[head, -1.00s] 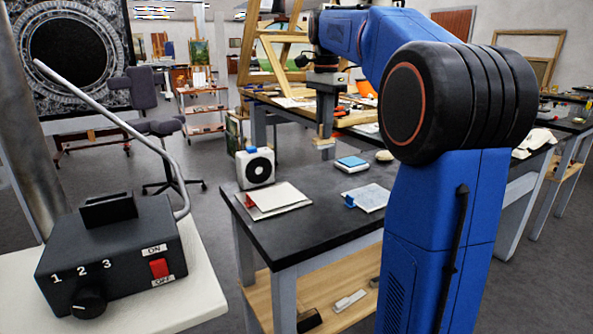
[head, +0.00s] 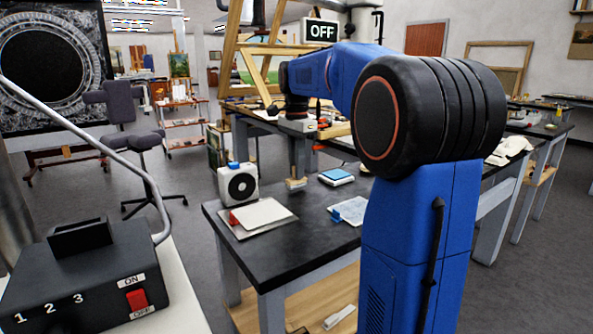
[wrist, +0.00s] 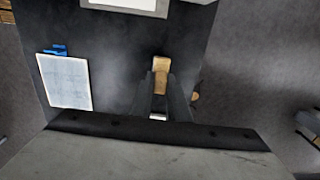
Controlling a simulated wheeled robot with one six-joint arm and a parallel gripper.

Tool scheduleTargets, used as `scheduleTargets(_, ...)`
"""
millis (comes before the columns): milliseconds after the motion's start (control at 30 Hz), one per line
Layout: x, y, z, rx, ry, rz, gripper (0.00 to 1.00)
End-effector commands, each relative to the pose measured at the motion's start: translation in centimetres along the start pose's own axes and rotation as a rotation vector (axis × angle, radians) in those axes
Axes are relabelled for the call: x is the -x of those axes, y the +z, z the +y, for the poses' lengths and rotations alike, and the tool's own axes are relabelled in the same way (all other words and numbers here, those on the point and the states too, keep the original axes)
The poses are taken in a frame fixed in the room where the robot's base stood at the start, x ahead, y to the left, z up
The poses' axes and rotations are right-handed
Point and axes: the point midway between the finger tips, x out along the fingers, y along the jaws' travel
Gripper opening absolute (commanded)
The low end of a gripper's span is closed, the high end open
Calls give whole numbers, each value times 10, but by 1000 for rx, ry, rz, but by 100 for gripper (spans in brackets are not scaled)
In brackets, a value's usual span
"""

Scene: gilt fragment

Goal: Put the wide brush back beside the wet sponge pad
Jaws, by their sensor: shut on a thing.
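My gripper (head: 297,172) is shut on the wide brush, whose tan end (head: 296,184) shows below the fingers at the far side of the dark table. In the wrist view the brush (wrist: 161,73) sticks out between my fingers (wrist: 163,100). The rest of it is hidden by the fingers. The wet sponge pad (head: 336,176), a blue slab on a white base, is to the right of the brush in the head view, with a gap between. I cannot tell whether the brush touches the tabletop.
A white fan-fronted box (head: 238,184) stands left of my gripper. A paper stack with a red clip (head: 262,217) and a pale sheet with a blue clip (head: 350,210) lie on the table (head: 290,240). Bare tabletop lies between them. A switch box (head: 80,280) is at front left.

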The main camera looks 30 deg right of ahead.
Motion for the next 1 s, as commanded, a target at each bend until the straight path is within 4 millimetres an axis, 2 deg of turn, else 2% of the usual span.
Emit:
scheduleTargets(100,-9,0,0,0,0,0,0)
scheduleTargets(467,-12,0,0,0,0,0,0)
scheduleTargets(500,-12,0,0,0,-1,0,25)
scheduleTargets(533,-12,0,0,0,-1,0,32)
scheduleTargets(867,-10,0,0,0,-1,0,34)
scheduleTargets(1000,0,0,-1,0,-3,1,34)
